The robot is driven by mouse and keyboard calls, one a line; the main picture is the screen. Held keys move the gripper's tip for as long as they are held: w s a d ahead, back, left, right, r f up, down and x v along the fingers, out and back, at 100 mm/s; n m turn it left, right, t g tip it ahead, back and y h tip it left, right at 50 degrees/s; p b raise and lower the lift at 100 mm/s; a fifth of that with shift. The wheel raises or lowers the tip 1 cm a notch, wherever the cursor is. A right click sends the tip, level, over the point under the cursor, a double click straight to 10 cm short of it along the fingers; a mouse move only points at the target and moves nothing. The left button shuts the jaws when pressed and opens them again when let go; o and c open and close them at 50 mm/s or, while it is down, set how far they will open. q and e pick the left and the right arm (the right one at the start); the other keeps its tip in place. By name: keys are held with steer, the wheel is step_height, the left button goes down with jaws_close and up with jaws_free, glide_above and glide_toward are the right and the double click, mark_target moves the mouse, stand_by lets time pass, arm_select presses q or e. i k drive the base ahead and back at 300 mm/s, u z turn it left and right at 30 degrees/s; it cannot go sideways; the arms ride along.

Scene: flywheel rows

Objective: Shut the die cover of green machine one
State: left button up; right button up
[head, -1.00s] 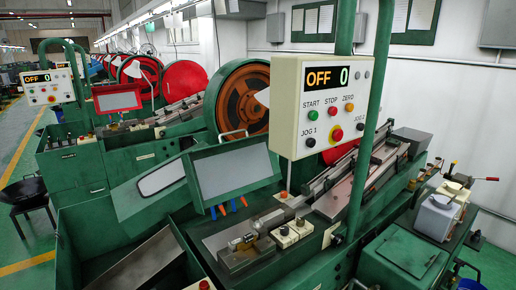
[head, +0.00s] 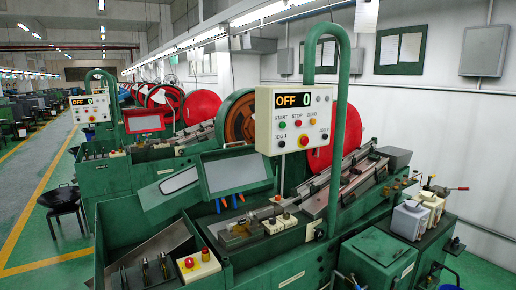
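The nearest green machine (head: 290,235) fills the centre and right of the head view. A green-framed cover with a pale grey panel (head: 236,173) stands tilted up over its bed, left of the control box. Blue and orange tool handles (head: 229,202) show below the cover's lower edge. The die area (head: 238,232) in front of it lies exposed. A second green machine with a red-framed cover (head: 145,121) stands farther back left. No number is readable on either machine. Neither of my grippers is in view.
A control box (head: 294,120) reading OFF 0 hangs from a green post (head: 311,65). A black bowl on a stand (head: 61,198) is at left. Grey containers (head: 409,219) stand at right. Green floor with yellow lines (head: 35,205) is open at left.

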mark_target(225, 172)
steer(key=z, duration=0.35)
steer(key=i, duration=1.75)
steer(key=u, duration=0.9)
